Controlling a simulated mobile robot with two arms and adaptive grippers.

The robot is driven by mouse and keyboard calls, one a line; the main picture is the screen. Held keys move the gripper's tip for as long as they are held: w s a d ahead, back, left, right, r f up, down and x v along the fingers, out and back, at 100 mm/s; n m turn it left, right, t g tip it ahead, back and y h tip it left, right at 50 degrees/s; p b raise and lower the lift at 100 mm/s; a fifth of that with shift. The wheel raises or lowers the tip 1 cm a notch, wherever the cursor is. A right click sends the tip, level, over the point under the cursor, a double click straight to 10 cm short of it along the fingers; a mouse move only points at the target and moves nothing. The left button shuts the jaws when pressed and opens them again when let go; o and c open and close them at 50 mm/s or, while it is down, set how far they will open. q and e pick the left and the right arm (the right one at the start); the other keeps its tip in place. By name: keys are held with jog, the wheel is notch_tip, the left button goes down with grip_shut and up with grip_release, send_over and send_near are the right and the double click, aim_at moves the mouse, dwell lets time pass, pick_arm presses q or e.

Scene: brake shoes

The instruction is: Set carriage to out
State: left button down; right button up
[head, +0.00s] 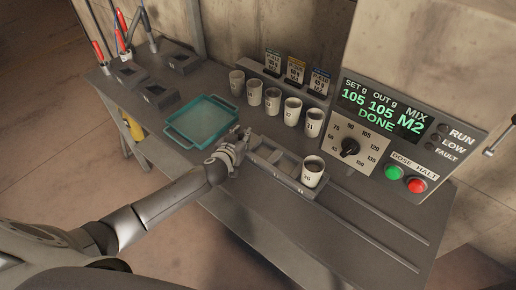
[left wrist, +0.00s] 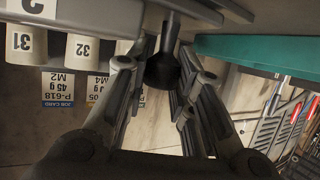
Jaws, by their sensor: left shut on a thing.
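The carriage (head: 285,167) is a grey frame on two rails along the bench front, in the head view. A white cup (head: 312,178) with dark contents stands at its right end. My left gripper (head: 237,142) is at the carriage's left end in the head view. In the left wrist view its fingers are closed around a dark round knob (left wrist: 162,70). My right gripper is not in view.
The rails (head: 385,222) run free to the right of the carriage. A teal tray (head: 203,122) lies left of my gripper. Several white cups (head: 273,101) stand in a row behind. A control panel (head: 385,125) at right reads SET 105, OUT 105, M2, DONE.

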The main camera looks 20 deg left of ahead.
pick_arm(q)
jog(key=a, duration=0.1)
jog(key=w+a, duration=0.1)
jog(key=a, duration=0.2)
jog(key=shift+w+a, duration=0.35)
jog(key=shift+a, duration=0.05)
jog(key=shift+a+r, duration=0.1)
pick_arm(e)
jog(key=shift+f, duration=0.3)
pick_arm(q)
jog(key=c, duration=1.5)
grip_release()
jog(key=shift+c, duration=0.2)
jog(key=shift+a, duration=0.1)
jog(key=shift+s, duration=0.4)
jog(key=v, duration=1.1)
jog(key=shift+r, duration=0.1)
jog(key=shift+s, duration=0.1)
